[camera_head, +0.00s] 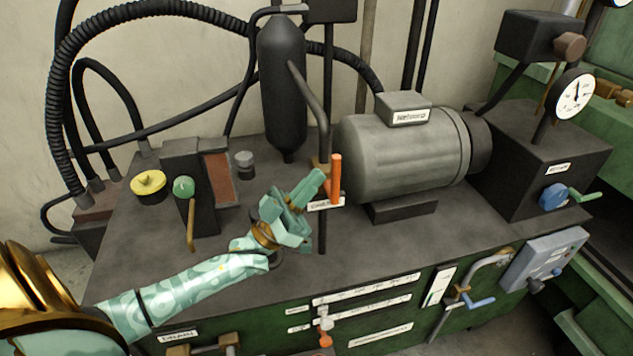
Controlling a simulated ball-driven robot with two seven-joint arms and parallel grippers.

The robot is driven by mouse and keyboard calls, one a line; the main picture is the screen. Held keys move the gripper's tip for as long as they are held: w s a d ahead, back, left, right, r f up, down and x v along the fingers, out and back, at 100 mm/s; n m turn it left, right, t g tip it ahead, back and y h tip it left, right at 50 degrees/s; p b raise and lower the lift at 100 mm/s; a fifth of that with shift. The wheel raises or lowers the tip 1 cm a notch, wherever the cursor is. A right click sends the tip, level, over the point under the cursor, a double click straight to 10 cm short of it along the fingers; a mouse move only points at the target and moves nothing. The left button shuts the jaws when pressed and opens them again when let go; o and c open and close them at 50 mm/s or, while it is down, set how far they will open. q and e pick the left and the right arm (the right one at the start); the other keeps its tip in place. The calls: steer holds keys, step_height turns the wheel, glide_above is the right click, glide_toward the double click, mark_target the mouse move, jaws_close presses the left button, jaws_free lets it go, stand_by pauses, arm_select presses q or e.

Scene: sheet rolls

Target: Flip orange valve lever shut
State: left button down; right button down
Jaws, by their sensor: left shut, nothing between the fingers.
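The orange valve lever (336,180) stands upright beside a dark vertical pipe on the bench top, left of the grey motor. A small white label sits at its foot. My left gripper (318,182) is shut and empty, its fingertips just left of the lever. I cannot tell whether they touch it. The teal left arm comes in from the lower left. The lever's pivot is partly hidden behind my fingers. My right gripper is not in view.
The grey motor (402,150) stands close on the right. A black cylinder (283,85) rises behind. A yellow knob (148,184), a green-knobbed lever (185,187) and black hoses are at left. The front bench top is clear.

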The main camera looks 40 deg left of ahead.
arm_select(q)
steer(key=shift+w+d, duration=0.25)
steer(key=shift+w, duration=0.2)
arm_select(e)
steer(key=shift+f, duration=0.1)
